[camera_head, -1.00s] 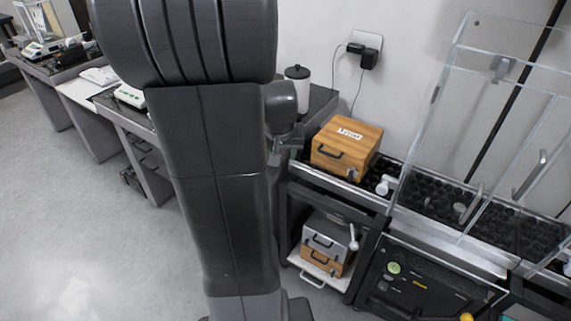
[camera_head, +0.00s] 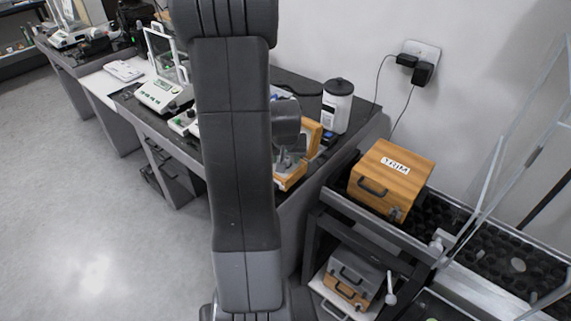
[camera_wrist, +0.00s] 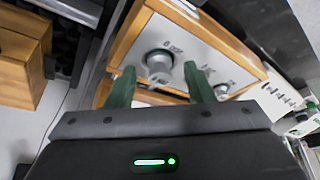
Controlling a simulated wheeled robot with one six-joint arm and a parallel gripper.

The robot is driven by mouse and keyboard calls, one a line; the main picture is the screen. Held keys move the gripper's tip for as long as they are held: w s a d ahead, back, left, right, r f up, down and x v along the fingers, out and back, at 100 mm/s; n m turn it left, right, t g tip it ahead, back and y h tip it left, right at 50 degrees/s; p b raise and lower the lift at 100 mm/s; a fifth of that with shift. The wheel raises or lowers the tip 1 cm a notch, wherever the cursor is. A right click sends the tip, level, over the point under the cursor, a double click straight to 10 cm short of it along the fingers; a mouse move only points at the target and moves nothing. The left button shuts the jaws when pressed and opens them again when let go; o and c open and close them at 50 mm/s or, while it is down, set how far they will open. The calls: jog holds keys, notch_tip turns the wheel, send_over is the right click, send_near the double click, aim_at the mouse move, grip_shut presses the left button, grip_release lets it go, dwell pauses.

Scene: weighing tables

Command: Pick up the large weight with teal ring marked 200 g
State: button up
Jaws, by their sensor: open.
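In the wrist view, a large silver weight (camera_wrist: 158,62) stands in the grey panel of an open wooden weight box (camera_wrist: 128,36). Upside-down print beside it is too small to read surely, and I cannot make out a teal ring. My gripper (camera_wrist: 159,74) is open, its two green fingers apart at the left and right of this weight in the picture. I cannot tell how far above the panel they are. A smaller weight (camera_wrist: 221,90) is right of the right finger. In the head view, the open box (camera_head: 290,179) is partly hidden by my arm.
A closed wooden box (camera_head: 392,178) marked TRIM stands on the black rack at right. A white canister (camera_head: 336,106) stands behind the open box. Balances (camera_head: 163,94) are on the dark table to the left. Glass panels are at far right.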

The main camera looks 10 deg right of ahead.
grip_shut()
dwell(0.5)
